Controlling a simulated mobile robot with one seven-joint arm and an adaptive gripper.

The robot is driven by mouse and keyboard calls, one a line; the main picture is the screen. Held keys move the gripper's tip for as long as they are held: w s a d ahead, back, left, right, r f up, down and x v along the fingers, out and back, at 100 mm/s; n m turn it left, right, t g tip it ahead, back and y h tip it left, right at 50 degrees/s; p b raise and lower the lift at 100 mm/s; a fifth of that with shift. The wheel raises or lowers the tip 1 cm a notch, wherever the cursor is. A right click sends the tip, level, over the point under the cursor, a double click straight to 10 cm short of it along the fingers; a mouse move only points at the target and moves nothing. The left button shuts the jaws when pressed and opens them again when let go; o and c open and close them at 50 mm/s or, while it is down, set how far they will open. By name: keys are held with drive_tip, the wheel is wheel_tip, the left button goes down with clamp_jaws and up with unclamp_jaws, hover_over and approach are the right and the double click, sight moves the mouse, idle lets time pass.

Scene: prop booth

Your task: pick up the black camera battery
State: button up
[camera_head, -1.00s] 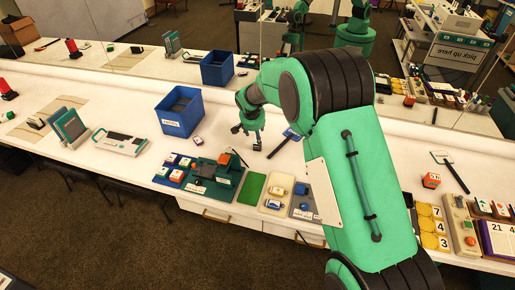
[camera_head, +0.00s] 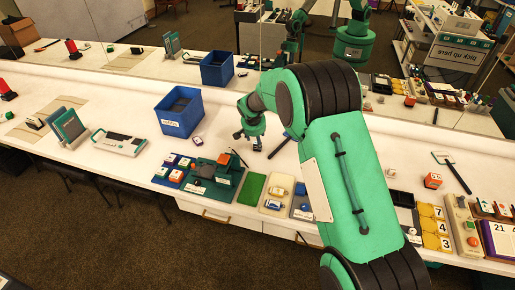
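My gripper (camera_head: 248,139) hangs over the white counter (camera_head: 225,133), right of the blue bin. Its dark fingers look spread, with nothing seen between them. I cannot clearly pick out the black camera battery. A flat black object (camera_head: 402,198) lies on the counter just right of my arm, far from my gripper. It is too small and partly covered to name. My green arm hides much of the middle of the counter.
A blue bin (camera_head: 168,125) stands left of my gripper. A dark green fixture (camera_head: 226,175), a green mat (camera_head: 251,186) and trays with small items line the front edge. An orange numbered cube (camera_head: 433,180) and a black-handled tool (camera_head: 459,177) lie at right. A mirror runs behind.

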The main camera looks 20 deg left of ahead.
drive_tip(key=shift+b+x, duration=0.4)
drive_tip(key=shift+x, duration=1.35)
drive_tip(key=c, duration=1.3)
